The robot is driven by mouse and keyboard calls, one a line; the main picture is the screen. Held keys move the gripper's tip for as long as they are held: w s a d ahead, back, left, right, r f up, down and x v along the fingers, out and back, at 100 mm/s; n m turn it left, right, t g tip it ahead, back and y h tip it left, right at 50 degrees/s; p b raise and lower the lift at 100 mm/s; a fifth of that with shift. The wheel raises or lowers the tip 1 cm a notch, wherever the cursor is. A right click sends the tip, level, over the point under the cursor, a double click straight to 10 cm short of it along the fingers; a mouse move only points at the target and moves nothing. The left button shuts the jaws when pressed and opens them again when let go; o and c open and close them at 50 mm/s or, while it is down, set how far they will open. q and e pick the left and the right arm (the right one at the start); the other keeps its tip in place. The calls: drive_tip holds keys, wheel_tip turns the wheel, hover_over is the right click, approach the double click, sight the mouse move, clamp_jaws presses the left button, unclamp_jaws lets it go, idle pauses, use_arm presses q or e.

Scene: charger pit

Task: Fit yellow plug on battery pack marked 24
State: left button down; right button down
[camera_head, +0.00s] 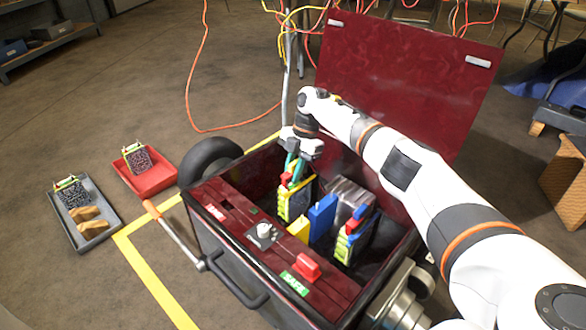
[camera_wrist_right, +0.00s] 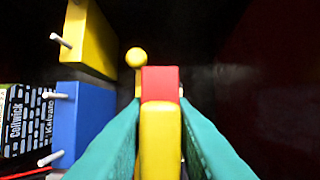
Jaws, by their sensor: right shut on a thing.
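My right gripper (camera_head: 292,172) reaches down into the open dark red box. Its teal fingers are shut on a yellow plug (camera_wrist_right: 160,140), seen between them in the wrist view. A red block (camera_wrist_right: 160,83) shows just beyond the plug; I cannot tell whether they touch. Below the gripper is a yellow-edged battery pack (camera_head: 295,206) with a dark label. Another pack (camera_head: 348,247), with red and blue pieces on top, stands to the right. No mark 24 can be read on either. My left gripper is not in view.
A yellow block (camera_head: 299,229) and a blue block (camera_head: 322,217) stand between the packs. The box lid (camera_head: 400,85) is raised behind. A red switch (camera_head: 306,267) sits on the front panel. A red tray (camera_head: 150,182) and a grey tray (camera_head: 105,217) lie on the floor at left.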

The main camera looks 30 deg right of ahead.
drive_tip(key=shift+f, duration=1.05)
drive_tip(key=c, duration=1.5)
unclamp_jaws()
drive_tip(key=shift+c, duration=0.2)
drive_tip(key=o, duration=0.4)
drive_tip(key=shift+f, duration=0.1)
drive_tip(key=shift+c, duration=0.2)
drive_tip(key=shift+s, duration=0.1)
